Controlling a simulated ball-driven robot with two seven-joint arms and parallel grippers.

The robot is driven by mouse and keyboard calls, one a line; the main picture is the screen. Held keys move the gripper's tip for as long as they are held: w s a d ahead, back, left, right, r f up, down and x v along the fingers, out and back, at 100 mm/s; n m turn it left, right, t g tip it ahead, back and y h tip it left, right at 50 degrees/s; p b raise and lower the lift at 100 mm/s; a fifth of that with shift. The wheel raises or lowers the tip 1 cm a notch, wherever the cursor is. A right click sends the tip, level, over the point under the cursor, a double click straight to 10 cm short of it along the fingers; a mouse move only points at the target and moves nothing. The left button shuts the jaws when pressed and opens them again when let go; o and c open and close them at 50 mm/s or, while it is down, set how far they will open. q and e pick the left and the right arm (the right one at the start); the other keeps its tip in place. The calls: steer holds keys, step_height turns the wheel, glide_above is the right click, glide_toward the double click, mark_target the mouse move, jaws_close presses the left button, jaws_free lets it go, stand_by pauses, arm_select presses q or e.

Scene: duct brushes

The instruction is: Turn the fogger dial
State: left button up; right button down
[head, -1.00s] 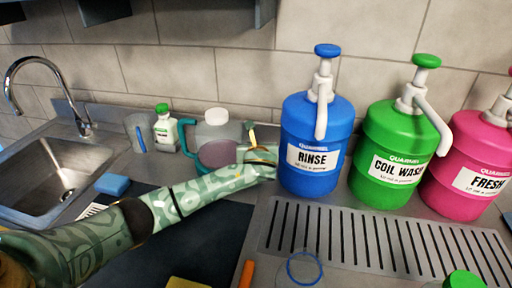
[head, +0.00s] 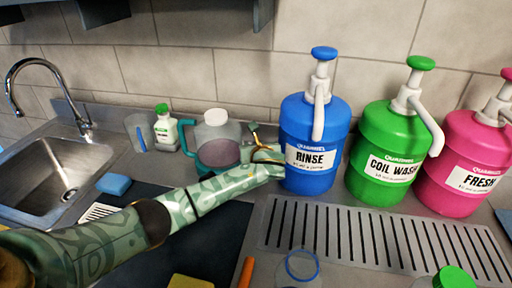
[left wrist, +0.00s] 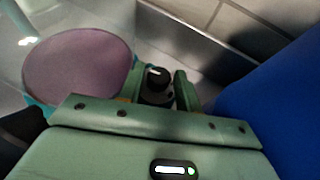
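The fogger (head: 218,143) stands on the counter left of the blue jug. It has a clear tank with purple liquid, a pale cap and a teal handle. In the left wrist view its tank (left wrist: 78,72) fills the upper left. A black dial (left wrist: 157,76) with a white mark shows just beyond my left gripper (left wrist: 159,88). The green fingers stand apart on either side of the dial, with a gap visible; contact is not clear. In the head view my left wrist reaches beside the fogger, and the dial is not clear there. My right gripper is not in view.
The blue RINSE jug (head: 315,145) stands close right of my left gripper, with green (head: 389,150) and pink (head: 465,165) jugs beyond. A tiled wall is behind. A white bottle (head: 166,130), clear cup (head: 139,132), blue sponge (head: 114,184) and sink (head: 62,172) are left.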

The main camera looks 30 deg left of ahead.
arm_select(q)
steer(key=p+v, duration=0.6)
steer(key=v, duration=1)
steer(key=shift+s+d, duration=0.1)
